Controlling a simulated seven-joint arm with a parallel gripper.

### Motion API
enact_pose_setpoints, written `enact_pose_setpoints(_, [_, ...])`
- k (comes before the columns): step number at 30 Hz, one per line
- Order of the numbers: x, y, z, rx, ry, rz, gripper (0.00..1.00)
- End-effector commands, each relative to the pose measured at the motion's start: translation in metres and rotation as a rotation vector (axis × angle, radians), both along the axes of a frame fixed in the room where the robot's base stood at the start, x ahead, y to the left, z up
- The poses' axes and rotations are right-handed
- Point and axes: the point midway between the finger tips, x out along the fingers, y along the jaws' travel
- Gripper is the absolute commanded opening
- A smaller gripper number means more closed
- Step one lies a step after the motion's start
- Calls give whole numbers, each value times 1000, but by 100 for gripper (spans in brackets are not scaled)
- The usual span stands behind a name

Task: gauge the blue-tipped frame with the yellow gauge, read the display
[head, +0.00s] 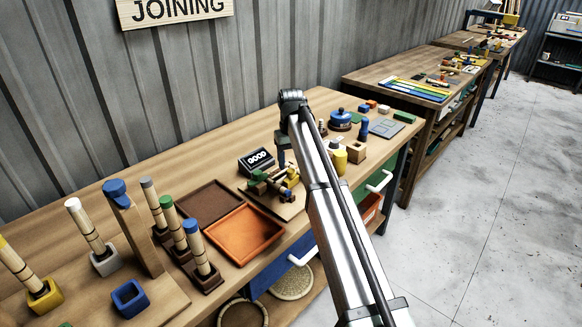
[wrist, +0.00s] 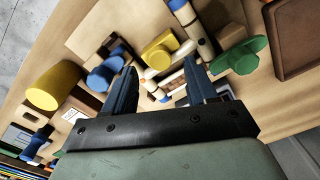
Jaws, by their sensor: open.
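In the wrist view a pale rattan piece with dark bands and blue ends (wrist: 197,36) lies by the gauges; part of it is hidden by my fingers. A yellow gauge (wrist: 160,51) is beside it, between a blue gauge (wrist: 107,68) and a green gauge (wrist: 240,57). I cannot tell whether yellow and rattan touch. My gripper (wrist: 158,80) is open above them. In the head view the yellow gauge (head: 292,173) is small beside my arm. The display (head: 257,160) reads "GOOD". Another blue-tipped rattan piece (head: 196,252) stands upright in a dark holder at front left.
An orange tray (head: 243,232) and a brown tray (head: 208,203) lie left of the gauges. Several upright rattan pieces stand at left near a wooden post (head: 138,236). A yellow cylinder (head: 340,162) and a wooden block (head: 356,150) stand right of my arm.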

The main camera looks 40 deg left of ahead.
Motion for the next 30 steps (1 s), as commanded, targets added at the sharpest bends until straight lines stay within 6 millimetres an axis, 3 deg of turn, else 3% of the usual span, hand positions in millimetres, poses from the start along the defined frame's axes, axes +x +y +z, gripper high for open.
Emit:
enact_pose_setpoints(9, [1, 1, 64, 1, 0, 0, 57])
enact_pose_setpoints(15, [1, 1, 92, 1, 0, 0, 57])
enact_pose_setpoints(21, [0, 0, 105, 0, 0, 0, 57])
enact_pose_setpoints(30, [0, 0, 107, 0, 0, 0, 57])
